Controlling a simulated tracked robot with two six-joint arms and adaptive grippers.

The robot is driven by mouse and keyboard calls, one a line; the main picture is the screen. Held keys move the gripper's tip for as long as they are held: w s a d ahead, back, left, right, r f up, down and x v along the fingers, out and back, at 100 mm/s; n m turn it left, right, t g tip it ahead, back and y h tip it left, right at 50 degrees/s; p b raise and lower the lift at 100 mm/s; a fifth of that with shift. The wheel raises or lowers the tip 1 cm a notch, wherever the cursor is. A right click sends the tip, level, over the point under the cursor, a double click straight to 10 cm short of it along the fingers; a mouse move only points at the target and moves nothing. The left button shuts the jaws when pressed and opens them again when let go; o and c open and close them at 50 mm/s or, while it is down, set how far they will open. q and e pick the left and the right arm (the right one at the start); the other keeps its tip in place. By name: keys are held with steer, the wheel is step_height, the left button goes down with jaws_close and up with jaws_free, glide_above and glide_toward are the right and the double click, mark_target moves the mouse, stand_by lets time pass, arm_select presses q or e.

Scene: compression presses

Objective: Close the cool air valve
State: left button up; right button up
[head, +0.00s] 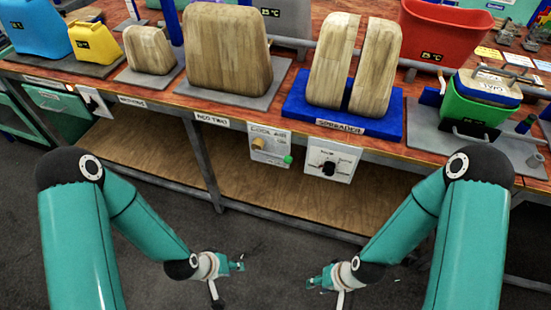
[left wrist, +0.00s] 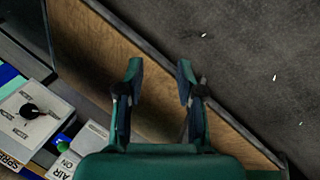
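The white cool air panel (head: 270,148) hangs on the front edge of the workbench in the head view. It carries a yellowish valve knob (head: 258,144) and a green round piece (head: 288,160) at its lower right. In the left wrist view, part of a panel marked "AIR ON" (left wrist: 64,165) shows at the lower left, with the green piece (left wrist: 62,147); the valve knob is not visible there. My left gripper (head: 238,265) is below and in front of the panel, apart from it. Its fingers (left wrist: 161,75) are spread and empty. My right gripper (head: 316,281) is low, too small to read.
A white switch box (head: 331,161) with a black knob sits right of the panel. Wooden press blocks (head: 229,48) and a blue press (head: 295,106) stand above on the bench. A lower wooden shelf (head: 285,195) lies behind my grippers. The floor in front is open.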

arm_select(q)
steer(key=w+f+n+t+b, duration=0.2)
steer(key=w+f+t+b, duration=0.25)
steer(key=w, duration=0.65)
steer(key=n+t+h+b, duration=0.4)
steer(key=t+h+b, duration=0.4)
steer(key=b, duration=0.3)
glide_toward(276, 156)
steer(key=shift+h, duration=0.5)
steer(key=shift+w+a+f+x, duration=0.1)
steer(key=shift+f+x, duration=0.1)
steer(key=shift+x, duration=1.5)
steer(key=shift+w+a+f+x, duration=0.1)
steer(key=shift+f+x, duration=0.1)
steer(key=shift+x, duration=1.5)
steer(key=shift+w+f+x, duration=0.1)
steer(key=shift+f+x, duration=0.1)
steer(key=shift+x, duration=1.5)
arm_select(e)
step_height(276, 156, down, 17)
steer(key=shift+f, duration=0.2)
arm_select(q)
steer(key=shift+c, duration=0.3)
jaws_close()
